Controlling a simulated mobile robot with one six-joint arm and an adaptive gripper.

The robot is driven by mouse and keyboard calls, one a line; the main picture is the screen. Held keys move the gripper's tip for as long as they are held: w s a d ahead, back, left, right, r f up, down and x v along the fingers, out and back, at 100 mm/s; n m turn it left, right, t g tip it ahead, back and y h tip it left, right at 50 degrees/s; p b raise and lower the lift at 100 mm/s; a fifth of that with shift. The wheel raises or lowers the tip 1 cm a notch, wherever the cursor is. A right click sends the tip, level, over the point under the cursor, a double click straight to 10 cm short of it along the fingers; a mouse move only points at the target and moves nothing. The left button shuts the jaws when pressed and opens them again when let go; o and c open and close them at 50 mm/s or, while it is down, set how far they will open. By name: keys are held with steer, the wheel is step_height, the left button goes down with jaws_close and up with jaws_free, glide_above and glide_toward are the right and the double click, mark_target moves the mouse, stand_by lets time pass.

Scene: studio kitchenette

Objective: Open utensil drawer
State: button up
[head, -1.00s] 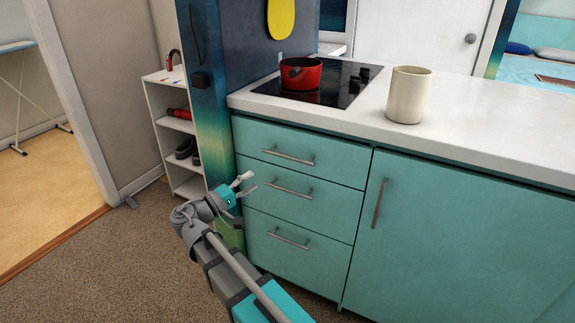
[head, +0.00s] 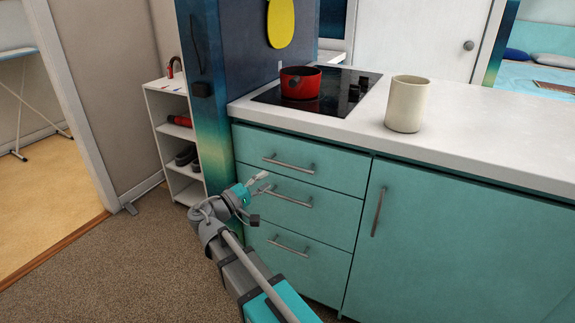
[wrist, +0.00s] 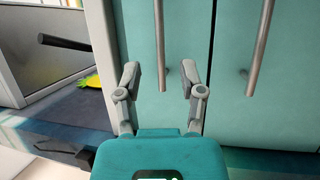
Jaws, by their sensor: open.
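A teal cabinet has a stack of three shut drawers: a top drawer (head: 335,174), a middle drawer (head: 335,208) and a bottom drawer (head: 325,270). Each has a grey bar handle. No label shows which is the utensil drawer. My gripper (head: 262,181) is open and empty in front of the drawers, near the left ends of the upper two handles. In the turned wrist view, the top drawer's handle (wrist: 160,45) lines up between my open fingers (wrist: 162,78). The middle drawer's handle (wrist: 256,50) is to the right. Contact with a handle cannot be told.
A red pot (head: 301,83) stands on the black hob (head: 345,95). A cream mug (head: 407,104) stands on the white counter (head: 470,135). A cabinet door with an upright handle (head: 378,212) is to the right. A white shelf (head: 165,125) stands left of the blue pillar.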

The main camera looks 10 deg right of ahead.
mark_target(288, 166)
steer(key=shift+p+x, duration=0.75)
steer(key=shift+x, duration=3.8)
jaws_close()
